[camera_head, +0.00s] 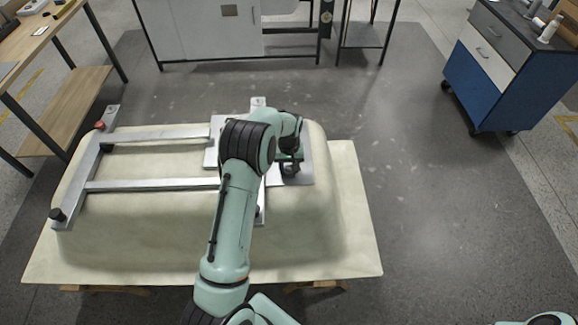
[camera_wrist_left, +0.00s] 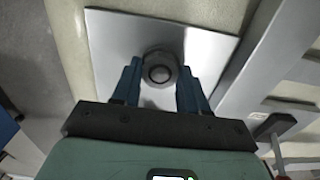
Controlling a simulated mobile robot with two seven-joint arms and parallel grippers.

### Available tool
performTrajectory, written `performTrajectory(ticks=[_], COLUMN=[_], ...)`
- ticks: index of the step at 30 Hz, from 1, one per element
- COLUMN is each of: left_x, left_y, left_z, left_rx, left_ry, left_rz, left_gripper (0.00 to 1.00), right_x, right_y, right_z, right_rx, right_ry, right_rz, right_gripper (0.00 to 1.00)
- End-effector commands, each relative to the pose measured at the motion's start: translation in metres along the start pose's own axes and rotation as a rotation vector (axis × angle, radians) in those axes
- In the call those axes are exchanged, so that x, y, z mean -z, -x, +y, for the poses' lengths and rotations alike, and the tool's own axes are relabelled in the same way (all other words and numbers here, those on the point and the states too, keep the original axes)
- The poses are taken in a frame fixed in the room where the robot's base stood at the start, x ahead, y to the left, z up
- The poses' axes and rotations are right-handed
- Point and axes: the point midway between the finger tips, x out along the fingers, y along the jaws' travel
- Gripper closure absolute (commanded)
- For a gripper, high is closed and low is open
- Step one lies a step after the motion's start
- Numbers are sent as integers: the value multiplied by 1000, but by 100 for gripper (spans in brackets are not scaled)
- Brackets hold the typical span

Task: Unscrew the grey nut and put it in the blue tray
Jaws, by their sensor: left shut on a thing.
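The grey nut (camera_wrist_left: 159,68) is round and dark grey, with a threaded stud end in its middle. It sits on a square metal plate (camera_wrist_left: 110,45) in the left wrist view. My left gripper (camera_wrist_left: 157,80) has its two blue fingers on either side of the nut and is shut on it. In the head view my left gripper (camera_head: 290,168) is low over the metal plate (camera_head: 303,175) at the right end of the shell, and it hides the nut. My right gripper is out of view. I cannot make out a blue tray.
The cream bathtub shell (camera_head: 150,235) carries a metal frame (camera_head: 150,185) with long bars. A blue cabinet (camera_head: 490,85) stands at the right, a wooden table (camera_head: 30,40) at the left and a white cabinet (camera_head: 205,30) behind. The floor right of the shell is clear.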

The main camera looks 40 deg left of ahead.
Motion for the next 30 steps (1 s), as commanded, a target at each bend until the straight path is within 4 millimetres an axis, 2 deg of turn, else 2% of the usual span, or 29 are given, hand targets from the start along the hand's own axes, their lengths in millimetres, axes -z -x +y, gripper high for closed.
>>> performTrajectory(ticks=[3,6,15,16,18,24,26,30], left_x=[0,0,0,0,0,0,0,0], left_y=[1,1,0,0,0,0,0,0], left_z=[1,1,0,0,0,0,0,0], left_rx=[1,1,0,0,1,1,1,1], left_ry=[202,322,377,376,376,375,374,374], left_rz=[0,-1,-1,-1,-1,-1,-1,-1], left_gripper=[92,92,92,50,28,27,36,36], right_x=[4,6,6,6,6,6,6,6], right_y=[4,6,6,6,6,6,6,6], right_z=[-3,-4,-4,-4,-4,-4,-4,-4], right_rx=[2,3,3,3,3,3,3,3], right_ry=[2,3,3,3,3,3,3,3], right_rz=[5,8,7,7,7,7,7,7], right_gripper=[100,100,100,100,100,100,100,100])
